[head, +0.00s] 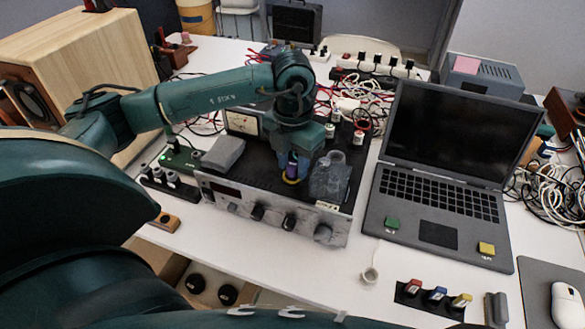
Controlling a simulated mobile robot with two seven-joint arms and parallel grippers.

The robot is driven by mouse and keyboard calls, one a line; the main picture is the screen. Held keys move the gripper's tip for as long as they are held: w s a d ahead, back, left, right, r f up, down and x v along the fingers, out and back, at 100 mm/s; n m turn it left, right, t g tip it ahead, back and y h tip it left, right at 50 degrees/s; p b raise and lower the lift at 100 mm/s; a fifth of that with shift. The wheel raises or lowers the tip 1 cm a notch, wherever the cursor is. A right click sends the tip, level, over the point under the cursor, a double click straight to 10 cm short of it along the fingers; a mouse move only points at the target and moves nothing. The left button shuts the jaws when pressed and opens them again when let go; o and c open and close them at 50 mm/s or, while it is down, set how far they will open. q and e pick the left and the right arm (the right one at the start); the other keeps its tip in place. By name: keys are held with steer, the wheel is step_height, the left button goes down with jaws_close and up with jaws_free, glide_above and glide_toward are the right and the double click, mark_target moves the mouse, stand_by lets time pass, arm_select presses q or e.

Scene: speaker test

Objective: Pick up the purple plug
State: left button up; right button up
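The purple plug (292,169) stands low over the top of the grey amplifier box (263,203), with a yellow ring (291,181) around its lower end. My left gripper (293,172) points down from above, with its fingers on either side of the plug. The fingers hide part of the plug, and I cannot tell whether they touch it. I cannot tell whether the plug's lower end rests on the box. My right gripper is not in the head view.
Right of the gripper stands a translucent dark object (330,178). A grey block (223,153) lies left of it. Red and white jars (358,137) stand behind. An open laptop (440,175) is to the right. Tangled cables and power strips (375,66) fill the back.

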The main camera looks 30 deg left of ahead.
arm_select(q)
steer(key=shift+f, duration=0.3)
steer(key=shift+c, duration=0.4)
steer(key=c, duration=0.6)
steer(key=shift+r, duration=0.1)
steer(key=shift+c, duration=0.2)
